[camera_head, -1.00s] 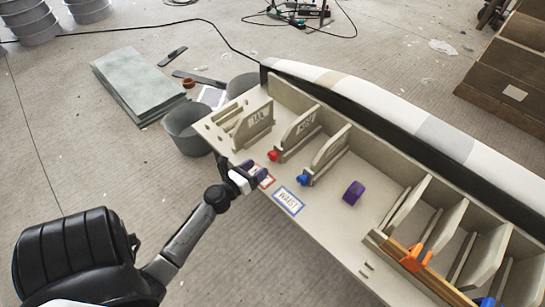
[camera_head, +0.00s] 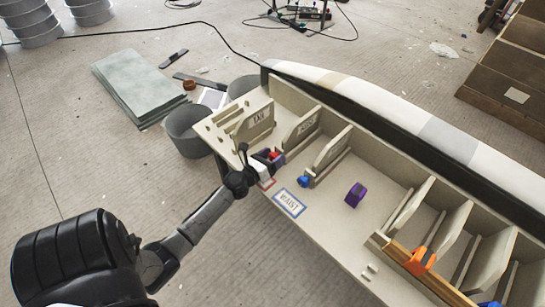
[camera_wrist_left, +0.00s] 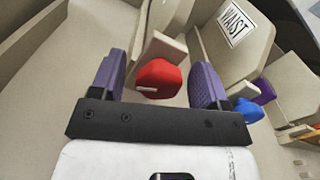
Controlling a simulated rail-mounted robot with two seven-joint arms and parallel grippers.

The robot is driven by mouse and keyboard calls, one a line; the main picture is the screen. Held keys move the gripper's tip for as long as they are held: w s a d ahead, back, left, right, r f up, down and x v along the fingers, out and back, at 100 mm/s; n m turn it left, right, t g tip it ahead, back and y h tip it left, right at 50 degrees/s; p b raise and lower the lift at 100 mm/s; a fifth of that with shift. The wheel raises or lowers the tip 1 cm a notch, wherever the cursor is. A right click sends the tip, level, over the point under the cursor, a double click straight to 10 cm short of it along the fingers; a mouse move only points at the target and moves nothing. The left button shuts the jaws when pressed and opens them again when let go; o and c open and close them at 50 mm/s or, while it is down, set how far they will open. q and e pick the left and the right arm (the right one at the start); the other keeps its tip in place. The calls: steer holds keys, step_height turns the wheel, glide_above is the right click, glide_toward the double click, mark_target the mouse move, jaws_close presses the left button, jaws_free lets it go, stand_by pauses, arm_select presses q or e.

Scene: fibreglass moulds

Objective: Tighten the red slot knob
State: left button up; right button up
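The red slot knob (camera_head: 275,155) sits at the near end of an upright template in the beige mould fixture (camera_head: 330,235). In the left wrist view the red knob (camera_wrist_left: 159,79) lies between the two purple fingers, with a gap on each side and a pale mark on its face. My left gripper (camera_head: 267,158) is at the knob in the head view and partly hides it. In the wrist view my left gripper (camera_wrist_left: 157,78) is open and holds nothing; I cannot tell whether the fingertips reach past the knob. My right gripper is not in view.
A blue knob (camera_head: 304,181) and a purple block (camera_head: 355,194) are to the right. A blue-framed WAIST card (camera_head: 289,202) lies on the fixture's near edge. Upright templates (camera_head: 254,125) stand behind the knobs.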

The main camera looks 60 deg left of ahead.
arm_select(q)
steer(key=c, duration=0.9)
steer(key=m, duration=0.3)
steer(key=shift+m, duration=0.3)
steer(key=shift+d+m+b, duration=0.1)
steer(key=shift+m+b, duration=0.35)
steer(key=shift+m, duration=1.05)
steer(key=o, duration=0.9)
steer(key=shift+o, duration=0.2)
steer(key=shift+s, duration=0.1)
